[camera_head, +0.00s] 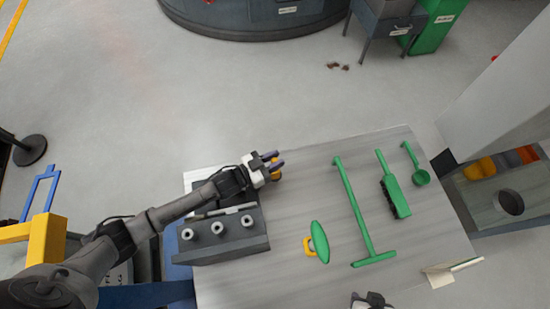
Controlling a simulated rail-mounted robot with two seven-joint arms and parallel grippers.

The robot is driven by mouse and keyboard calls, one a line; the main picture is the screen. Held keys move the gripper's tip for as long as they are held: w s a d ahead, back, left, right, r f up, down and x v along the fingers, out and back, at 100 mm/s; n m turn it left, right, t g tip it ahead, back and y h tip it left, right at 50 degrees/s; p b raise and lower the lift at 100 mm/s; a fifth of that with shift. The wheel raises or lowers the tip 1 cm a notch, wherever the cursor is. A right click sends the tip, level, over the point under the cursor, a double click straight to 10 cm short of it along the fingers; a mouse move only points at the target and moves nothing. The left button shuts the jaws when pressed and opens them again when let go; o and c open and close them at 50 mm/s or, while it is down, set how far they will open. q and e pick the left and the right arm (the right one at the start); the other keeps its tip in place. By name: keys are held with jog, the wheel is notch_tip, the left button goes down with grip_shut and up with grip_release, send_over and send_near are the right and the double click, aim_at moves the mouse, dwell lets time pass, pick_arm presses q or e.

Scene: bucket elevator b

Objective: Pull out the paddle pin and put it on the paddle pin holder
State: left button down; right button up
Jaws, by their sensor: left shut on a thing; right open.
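My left gripper (268,165) is above the back left part of the grey table, just behind a dark block. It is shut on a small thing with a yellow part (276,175). The fingers hide most of it, so I cannot tell whether it is the paddle pin. The dark block (238,248), with several round light sockets or pegs on its face, stands at the table's left side. I cannot tell whether it is the paddle pin holder. My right gripper (372,301) is open at the bottom edge, and only its top shows.
On the table (300,285) lie a green oval tool with a yellow handle (320,242), a long green T-shaped tool (353,205), a green brush (394,185) and a green scoop (420,177). A grey machine (508,200) with a round hole stands at right.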

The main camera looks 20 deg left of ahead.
pick_arm(q)
jog(key=c, duration=1.2)
grip_release()
jog(key=o, duration=0.3)
jog(key=shift+o, duration=0.2)
